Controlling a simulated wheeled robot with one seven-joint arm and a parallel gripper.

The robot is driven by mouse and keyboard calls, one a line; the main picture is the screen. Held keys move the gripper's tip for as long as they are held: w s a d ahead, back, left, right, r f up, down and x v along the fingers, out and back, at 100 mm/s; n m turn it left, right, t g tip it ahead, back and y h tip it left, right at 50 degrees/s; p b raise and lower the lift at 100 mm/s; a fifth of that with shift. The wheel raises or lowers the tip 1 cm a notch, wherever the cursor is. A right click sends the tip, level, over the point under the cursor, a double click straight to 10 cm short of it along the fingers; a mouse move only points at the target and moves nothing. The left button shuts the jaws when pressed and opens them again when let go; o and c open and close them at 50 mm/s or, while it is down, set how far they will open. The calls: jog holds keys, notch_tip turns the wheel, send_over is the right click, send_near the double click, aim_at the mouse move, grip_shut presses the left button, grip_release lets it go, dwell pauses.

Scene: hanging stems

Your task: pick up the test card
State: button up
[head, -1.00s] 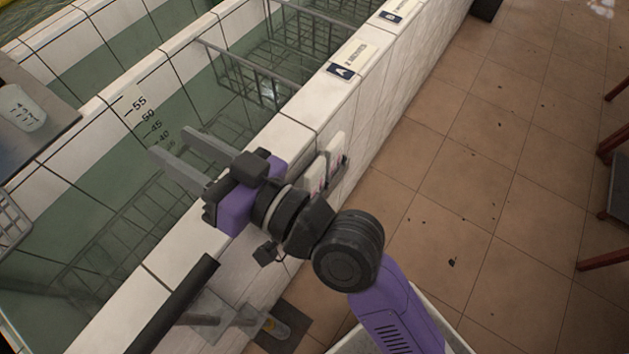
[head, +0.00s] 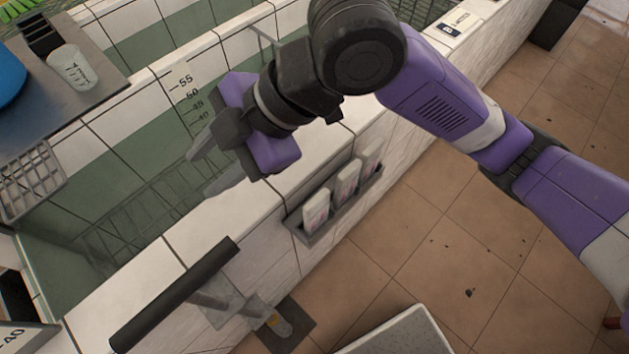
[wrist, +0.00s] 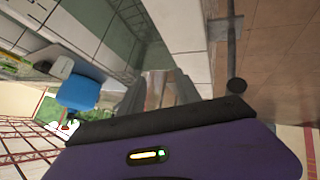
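Several small white cards with pink marks, the likely test cards, stand side by side in a narrow grey holder (head: 330,215) on the tiled wall's outer face in the head view. The nearest card (head: 316,209) is at the holder's left end, a middle card (head: 346,181) stands beside it, and a third card (head: 371,157) is at the far end. I cannot tell which one is meant. My gripper (head: 203,172) is open and empty over the basin side of the wall, up and left of the holder. Its fingers also show in the wrist view (wrist: 160,92), where I make out no card.
A black bar (head: 175,295) on a bracket sticks up at the wall's near end. The white wall ledge (head: 150,295) borders a green-and-white tiled basin with a wire rack. A shelf with a white cup (head: 72,67) is at upper left. Brown floor lies right.

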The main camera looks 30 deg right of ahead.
jog(key=s+d+f+n+g+h, duration=0.1)
jog(key=d+f+h, duration=0.3)
jog(key=d, duration=0.5)
jog(key=g+h, duration=0.2)
jog(key=h, duration=0.2)
send_over(348, 178)
jog(key=w, duration=0.1)
jog(key=shift+d+f, duration=0.2)
jog(key=shift+f, duration=0.95)
jog(key=shift+s+d+f, duration=0.15)
jog(key=shift+d+f, duration=0.05)
jog(key=shift+d, duration=0.1)
jog(key=shift+w+f, duration=0.2)
jog(key=shift+f, duration=3.55)
grip_shut()
